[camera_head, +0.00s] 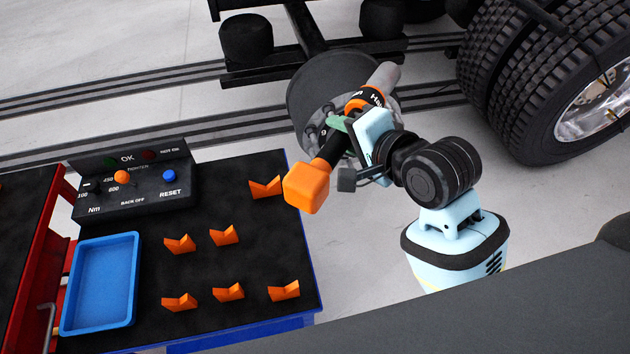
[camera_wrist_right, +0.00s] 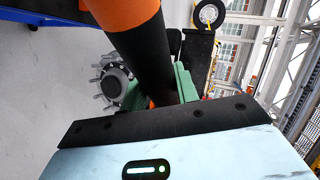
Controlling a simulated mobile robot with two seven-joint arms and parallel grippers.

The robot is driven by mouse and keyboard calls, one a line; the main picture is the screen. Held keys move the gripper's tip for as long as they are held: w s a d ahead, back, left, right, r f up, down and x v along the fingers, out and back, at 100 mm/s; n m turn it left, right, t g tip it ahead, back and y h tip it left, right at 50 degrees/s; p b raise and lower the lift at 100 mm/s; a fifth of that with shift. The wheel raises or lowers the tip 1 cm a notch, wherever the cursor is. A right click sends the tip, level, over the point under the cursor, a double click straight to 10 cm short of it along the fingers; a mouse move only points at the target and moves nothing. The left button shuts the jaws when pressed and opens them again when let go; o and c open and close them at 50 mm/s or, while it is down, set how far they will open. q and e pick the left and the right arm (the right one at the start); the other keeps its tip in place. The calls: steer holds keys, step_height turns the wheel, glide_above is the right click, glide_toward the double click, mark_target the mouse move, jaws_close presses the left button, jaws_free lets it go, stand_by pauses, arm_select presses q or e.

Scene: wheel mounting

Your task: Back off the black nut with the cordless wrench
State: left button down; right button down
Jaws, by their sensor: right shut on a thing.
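My right gripper (camera_head: 345,127) is shut on the cordless wrench (camera_head: 333,147), with its green fingers around the black handle. The wrench has an orange battery end (camera_head: 306,187) at lower left and a grey nose (camera_head: 383,76) at upper right, in front of the wheel hub (camera_head: 308,90). In the right wrist view the black handle (camera_wrist_right: 142,55) runs between the fingers (camera_wrist_right: 160,92). The hub (camera_wrist_right: 114,82) with several studs shows behind, to the left of the handle. I cannot pick out the black nut; the wrench and gripper cover part of the hub. My left gripper is out of view.
A black-topped table (camera_head: 200,270) at left carries a control box (camera_head: 135,180), a blue tray (camera_head: 101,284) and several orange holders (camera_head: 228,292). A red cart (camera_head: 40,270) stands beside it. Dual tyres (camera_head: 520,80) are at upper right. Floor between table and tyres is open.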

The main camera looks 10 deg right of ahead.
steer(key=w+d+r+m+t+h, duration=0.1)
steer(key=w+d+r+m+h, duration=0.1)
steer(key=d+r+m+h, duration=0.2)
step_height(320, 180, up, 6)
steer(key=d, duration=0.3)
steer(key=shift+h, duration=0.4)
steer(key=shift+w+f, duration=0.1)
